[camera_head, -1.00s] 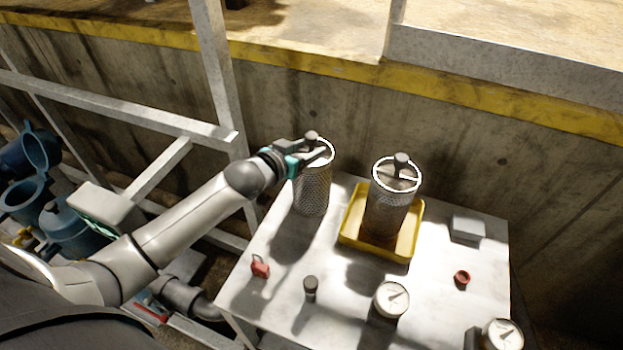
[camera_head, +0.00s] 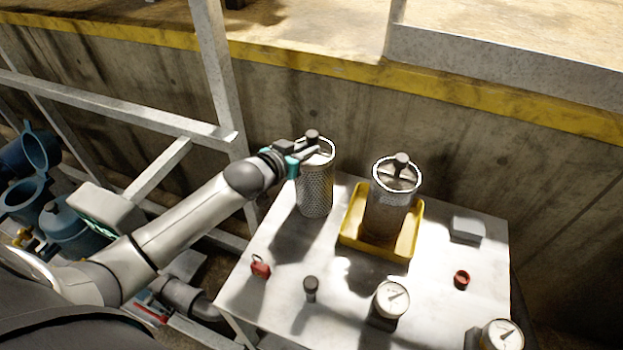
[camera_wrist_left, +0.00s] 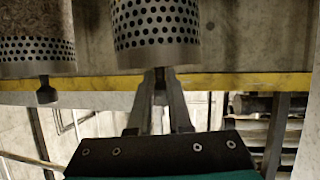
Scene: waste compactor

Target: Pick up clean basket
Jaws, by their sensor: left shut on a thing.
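The clean basket (camera_head: 315,190) is a perforated metal cylinder with a dark knob on top, upright at the table's back left. My left gripper (camera_head: 312,147) is shut on its knob. The left wrist view shows the basket (camera_wrist_left: 155,30) upside down, with the knob between the fingers (camera_wrist_left: 160,98). I cannot tell whether its bottom touches the table. A second, similar basket (camera_head: 388,212) stands in a yellow tray (camera_head: 348,236) to the right. It looks brownish inside in the left wrist view (camera_wrist_left: 38,50). My right gripper does not show.
The metal table (camera_head: 255,310) also holds a red padlock (camera_head: 260,267), a small dark knob (camera_head: 310,288), gauges (camera_head: 392,298), a red ring (camera_head: 462,279) and a grey block (camera_head: 467,229). A concrete wall (camera_head: 450,140) stands behind; a metal frame (camera_head: 120,110) is at left.

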